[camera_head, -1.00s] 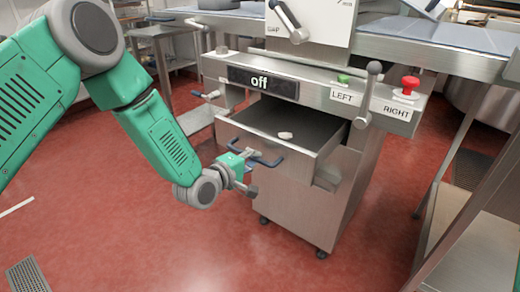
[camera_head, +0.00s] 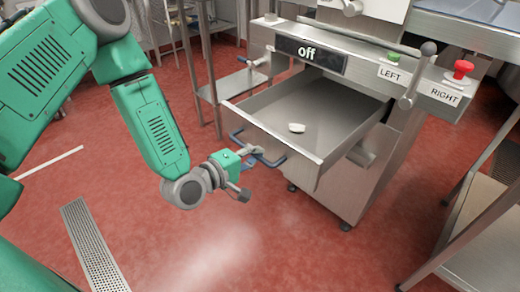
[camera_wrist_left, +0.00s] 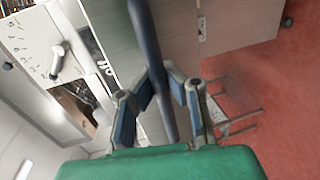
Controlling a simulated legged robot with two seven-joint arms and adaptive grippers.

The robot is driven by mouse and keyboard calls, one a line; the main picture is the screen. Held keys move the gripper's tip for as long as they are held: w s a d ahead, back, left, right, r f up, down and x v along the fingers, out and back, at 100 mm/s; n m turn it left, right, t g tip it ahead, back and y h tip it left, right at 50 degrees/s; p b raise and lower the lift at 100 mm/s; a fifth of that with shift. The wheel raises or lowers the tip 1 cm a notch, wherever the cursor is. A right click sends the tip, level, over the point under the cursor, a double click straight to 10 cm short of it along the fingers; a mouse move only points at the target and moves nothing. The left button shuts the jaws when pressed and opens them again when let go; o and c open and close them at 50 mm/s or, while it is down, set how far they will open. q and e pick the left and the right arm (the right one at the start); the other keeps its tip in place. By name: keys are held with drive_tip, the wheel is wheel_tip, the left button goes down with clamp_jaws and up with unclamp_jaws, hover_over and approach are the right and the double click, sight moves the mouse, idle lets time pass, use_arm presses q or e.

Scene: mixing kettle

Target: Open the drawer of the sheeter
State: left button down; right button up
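The sheeter is a steel machine with an "Off" display (camera_head: 310,52). Its drawer (camera_head: 335,108) is pulled well out below the panel, and a small whitish piece (camera_head: 297,128) lies inside. The drawer front has a dark blue bar handle (camera_head: 273,162). My left gripper (camera_head: 248,156) is at this handle. In the left wrist view, the handle (camera_wrist_left: 150,45) passes between the two fingers of the gripper (camera_wrist_left: 163,85), which close in around it from both sides. Part of the handle is hidden by the gripper. My right gripper is not in view.
A green LEFT button (camera_head: 394,57) and a red RIGHT button (camera_head: 462,69) sit on the sheeter's panel. A steel table (camera_head: 470,240) stands at the right. A floor grate (camera_head: 92,245) lies at lower left. The red floor before the drawer is clear.

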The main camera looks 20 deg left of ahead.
use_arm(q)
drive_tip(key=shift+s+f, duration=0.15)
drive_tip(key=shift+f, duration=0.05)
drive_tip(key=c, duration=1.6)
unclamp_jaws()
drive_tip(key=shift+d, duration=0.1)
drive_tip(key=shift+o, duration=0.2)
drive_tip(key=shift+r, duration=0.1)
drive_tip(key=v, duration=1.1)
drive_tip(key=shift+s+a, duration=0.25)
drive_tip(key=shift+s, duration=0.05)
